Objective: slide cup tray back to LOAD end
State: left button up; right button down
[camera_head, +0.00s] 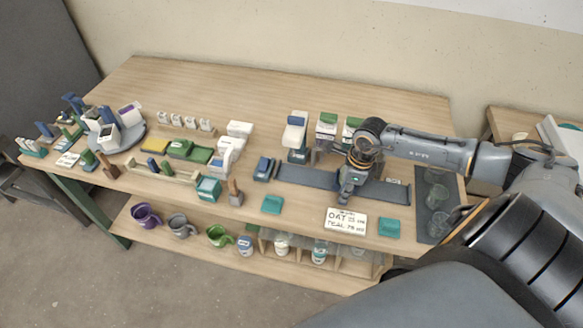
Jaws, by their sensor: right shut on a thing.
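A long dark blue-grey rail (305,178) lies along the right half of the table, with a small white label at its right end that is too small to read. My right gripper (344,196) points down at the front edge of the rail, near its middle. It is shut on what seems to be the cup tray, which is mostly hidden by the gripper and cannot be told apart from the rail. No cup shows clearly on it. My left gripper is not in view.
White and green dispensers (326,130) stand behind the rail; a blue block (264,168) is at its left end. A sign (346,221) and teal pads (272,204) lie in front. A dark mat (425,223) with clear glasses is at right. Mugs (146,216) stand on the lower shelf.

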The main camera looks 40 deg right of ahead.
jog(key=shift+s+d+p, duration=0.55)
jog(key=shift+s+d, duration=0.35)
jog(key=shift+s, duration=0.2)
jog(key=shift+s+d+p, duration=0.55)
jog(key=shift+s+d, duration=0.3)
jog(key=shift+s, duration=0.2)
jog(key=shift+s+d+p, duration=0.35)
jog(key=shift+s+p, duration=0.05)
jog(key=shift+p, duration=0.1)
jog(key=shift+s+d+p, duration=1.15)
jog(key=shift+s+p, duration=0.05)
jog(key=shift+s, duration=0.15)
jog(key=shift+s+d+p, duration=1.2)
jog(key=shift+s+d, duration=0.1)
jog(key=shift+s, duration=0.25)
jog(key=shift+s+d, duration=0.15)
jog(key=shift+d, duration=0.05)
